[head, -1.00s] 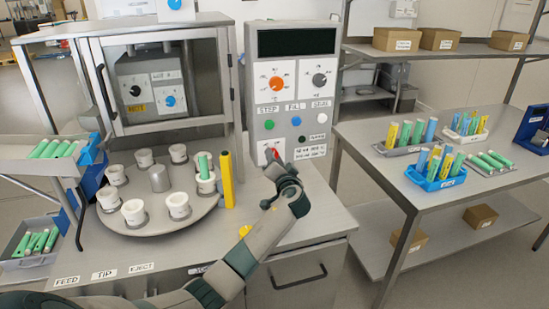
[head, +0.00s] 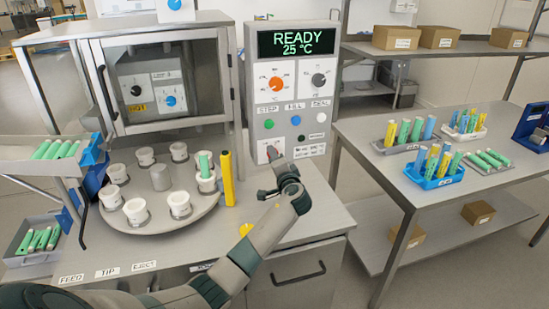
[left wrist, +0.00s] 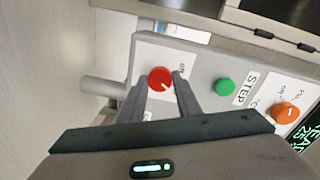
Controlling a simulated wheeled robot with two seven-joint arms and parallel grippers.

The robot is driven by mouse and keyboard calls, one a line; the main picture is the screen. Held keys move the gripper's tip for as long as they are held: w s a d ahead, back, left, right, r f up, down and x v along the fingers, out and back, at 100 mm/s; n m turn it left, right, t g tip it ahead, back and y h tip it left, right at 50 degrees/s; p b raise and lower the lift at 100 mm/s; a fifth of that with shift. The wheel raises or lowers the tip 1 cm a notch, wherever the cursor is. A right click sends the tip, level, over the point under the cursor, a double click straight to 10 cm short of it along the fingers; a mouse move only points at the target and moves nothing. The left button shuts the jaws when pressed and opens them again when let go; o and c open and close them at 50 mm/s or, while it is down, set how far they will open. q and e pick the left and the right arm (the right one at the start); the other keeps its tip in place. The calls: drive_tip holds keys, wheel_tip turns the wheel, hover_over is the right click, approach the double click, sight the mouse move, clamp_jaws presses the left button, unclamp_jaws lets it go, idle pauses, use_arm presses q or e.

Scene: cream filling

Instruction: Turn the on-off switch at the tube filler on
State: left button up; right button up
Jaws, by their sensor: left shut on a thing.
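The tube filler's control panel (head: 291,75) stands behind the machine table, and its display (head: 296,44) is lit with READY 25 °C. The on-off switch is a round red knob (left wrist: 160,77) with a white mark, low on the panel beside the green STEP button (left wrist: 224,87). My left gripper (head: 273,156) reaches the panel's lower left corner and mostly hides the knob in the head view. In the left wrist view its fingers (left wrist: 159,88) stand on both sides of the knob, shut on it. My right gripper is not in view.
A turntable (head: 160,228) with white tube holders stands left of my arm, one holding a green tube. A yellow upright post (head: 227,180) stands close by. A side table (head: 393,165) with tube racks is at the right, clear of the arm.

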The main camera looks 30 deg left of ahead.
use_arm(q)
drive_tip(key=o, duration=1.1)
drive_tip(key=shift+c, duration=0.2)
drive_tip(key=shift+d, duration=0.1)
drive_tip(key=b+v, duration=0.4)
drive_tip(key=v, duration=1.3)
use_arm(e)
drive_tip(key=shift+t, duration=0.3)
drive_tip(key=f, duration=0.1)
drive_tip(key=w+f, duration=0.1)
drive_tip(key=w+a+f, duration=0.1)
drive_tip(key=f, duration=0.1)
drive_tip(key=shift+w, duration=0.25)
use_arm(q)
drive_tip(key=shift+d, duration=0.1)
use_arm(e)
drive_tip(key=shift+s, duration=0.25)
use_arm(q)
drive_tip(key=shift+f, duration=0.1)
